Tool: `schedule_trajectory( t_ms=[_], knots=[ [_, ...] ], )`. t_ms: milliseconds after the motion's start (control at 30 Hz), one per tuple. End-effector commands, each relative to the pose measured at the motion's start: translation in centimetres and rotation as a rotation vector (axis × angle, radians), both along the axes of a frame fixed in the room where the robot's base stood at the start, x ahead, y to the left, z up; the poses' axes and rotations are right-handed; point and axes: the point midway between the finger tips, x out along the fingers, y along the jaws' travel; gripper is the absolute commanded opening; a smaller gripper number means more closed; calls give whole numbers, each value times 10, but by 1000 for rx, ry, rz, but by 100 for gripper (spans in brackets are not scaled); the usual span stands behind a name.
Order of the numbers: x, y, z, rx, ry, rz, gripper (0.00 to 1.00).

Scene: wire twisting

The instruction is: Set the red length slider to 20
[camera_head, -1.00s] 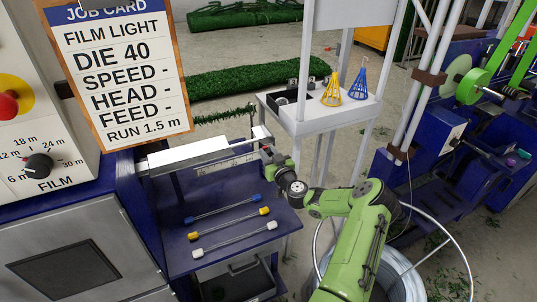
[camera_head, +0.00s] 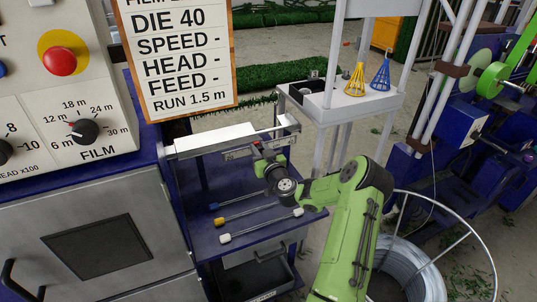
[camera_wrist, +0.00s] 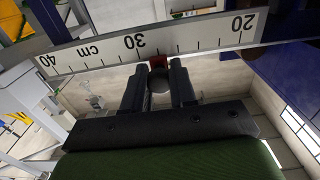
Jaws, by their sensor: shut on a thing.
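The red length slider (camera_wrist: 157,62) sits on the white cm scale (camera_wrist: 100,53), a little to the 20 side of the 30 mark in the wrist view, roughly at 28. The numbers read upside down there, with 20 to the right and 40 to the left. My gripper (camera_wrist: 158,75) is shut on the slider, with its fingers either side of it. In the head view my gripper (camera_head: 258,152) is at the scale (camera_head: 236,154), right of its middle, and mostly hides the slider.
Rods with blue, yellow and white ends (camera_head: 250,217) lie on the blue shelf below the scale. A control panel (camera_head: 60,90) and a job card (camera_head: 178,60) stand to the left. A wire coil (camera_head: 400,270) is at lower right.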

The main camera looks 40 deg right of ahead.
Motion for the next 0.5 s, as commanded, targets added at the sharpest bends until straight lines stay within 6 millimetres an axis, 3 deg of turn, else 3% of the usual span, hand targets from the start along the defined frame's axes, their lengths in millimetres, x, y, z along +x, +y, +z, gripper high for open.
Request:
schedule_trajectory(
  t_ms=[300, 500],
  knots=[
    [19, 65, 0, -2, -4, 6, 0],
    [25, 85, 1, -2, -3, 3, 0]
  ],
)
